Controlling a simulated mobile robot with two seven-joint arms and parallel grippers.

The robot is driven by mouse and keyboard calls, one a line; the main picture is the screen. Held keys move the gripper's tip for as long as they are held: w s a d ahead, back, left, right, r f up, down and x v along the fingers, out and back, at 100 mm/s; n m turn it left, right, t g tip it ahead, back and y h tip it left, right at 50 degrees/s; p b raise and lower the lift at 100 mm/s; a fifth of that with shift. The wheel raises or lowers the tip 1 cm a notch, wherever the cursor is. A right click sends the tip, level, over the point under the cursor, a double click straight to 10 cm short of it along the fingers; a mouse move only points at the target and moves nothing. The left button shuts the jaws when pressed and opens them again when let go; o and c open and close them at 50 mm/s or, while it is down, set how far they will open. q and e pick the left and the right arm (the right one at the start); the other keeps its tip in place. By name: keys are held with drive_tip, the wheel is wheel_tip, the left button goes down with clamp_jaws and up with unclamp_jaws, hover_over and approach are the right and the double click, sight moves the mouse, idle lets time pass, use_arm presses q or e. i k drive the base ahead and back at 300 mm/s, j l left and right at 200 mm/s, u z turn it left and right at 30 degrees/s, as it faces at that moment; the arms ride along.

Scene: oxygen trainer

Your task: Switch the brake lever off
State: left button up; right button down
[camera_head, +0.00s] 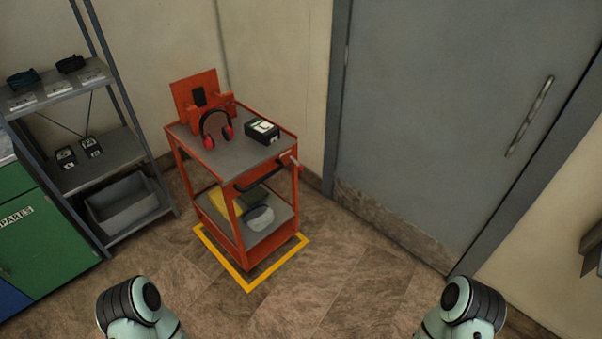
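An orange trolley (238,158) with a grey top stands on the floor ahead, left of the middle. A small lever with a red end (295,161) sticks out at its right front corner, beside the black push handle (258,177). It looks like the brake lever, but it is too small to tell its setting. Only rounded links of my two arms show at the bottom left and bottom right. Both my grippers are out of view, and nothing of mine touches the trolley.
Red and black ear defenders (213,130) and a black box (262,130) are on the trolley. A yellow floor outline (277,263) surrounds its base. Grey shelving (113,148) and a green cabinet (45,237) stand left; a grey door (430,120) is right. The floor in front is clear.

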sight(300, 167)
drive_tip(key=i+u, duration=0.35)
drive_tip(key=i, duration=0.55)
drive_tip(key=i+l+u, duration=0.1)
drive_tip(key=i+u, duration=0.3)
drive_tip(key=i, duration=0.5)
